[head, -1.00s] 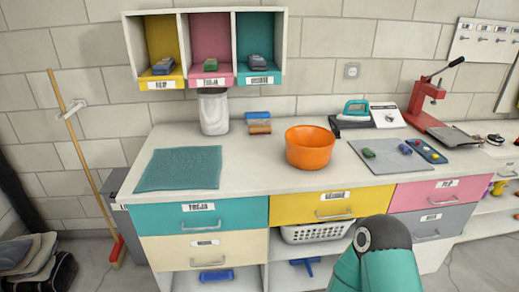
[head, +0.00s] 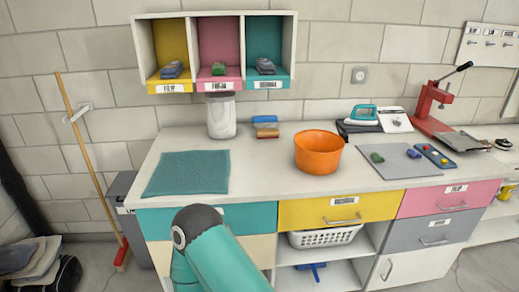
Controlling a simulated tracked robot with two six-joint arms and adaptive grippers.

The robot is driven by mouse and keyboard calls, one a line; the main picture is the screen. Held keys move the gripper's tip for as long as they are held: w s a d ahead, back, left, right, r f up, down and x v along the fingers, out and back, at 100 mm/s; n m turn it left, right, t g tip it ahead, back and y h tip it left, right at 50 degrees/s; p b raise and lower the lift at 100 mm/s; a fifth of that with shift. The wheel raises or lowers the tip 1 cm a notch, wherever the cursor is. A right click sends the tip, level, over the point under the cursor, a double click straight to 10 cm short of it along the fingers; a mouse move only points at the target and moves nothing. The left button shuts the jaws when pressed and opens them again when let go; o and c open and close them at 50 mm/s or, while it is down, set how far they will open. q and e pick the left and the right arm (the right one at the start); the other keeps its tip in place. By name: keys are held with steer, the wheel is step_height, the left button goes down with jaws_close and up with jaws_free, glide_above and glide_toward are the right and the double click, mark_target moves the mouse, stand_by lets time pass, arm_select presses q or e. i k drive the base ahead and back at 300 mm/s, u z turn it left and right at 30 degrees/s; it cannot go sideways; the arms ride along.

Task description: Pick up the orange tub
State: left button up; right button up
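The orange tub (head: 318,152) stands upright on the white countertop (head: 262,170), near its middle, above the yellow drawer. It looks open at the top and nothing touches it. A teal arm link of mine with a dark joint shows at the bottom, in front of the teal drawer. Neither of my grippers shows in the head view.
A teal cloth (head: 187,172) lies left of the tub. A white canister (head: 221,115) and a stack of sponges (head: 266,127) stand behind it. A grey mat (head: 397,161) with small items lies to the right, with a red press (head: 431,105) beyond. Wall cubbies (head: 217,50) hang above.

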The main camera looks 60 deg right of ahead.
mark_target(310, 144)
steer(key=z, duration=0.4)
steer(key=i, duration=0.15)
steer(key=u, duration=0.75)
steer(key=k, duration=0.35)
steer(key=z, duration=0.75)
steer(key=k, duration=0.85)
steer(key=z, duration=1.4)
steer(key=i, duration=1.25)
steer(key=u, duration=0.55)
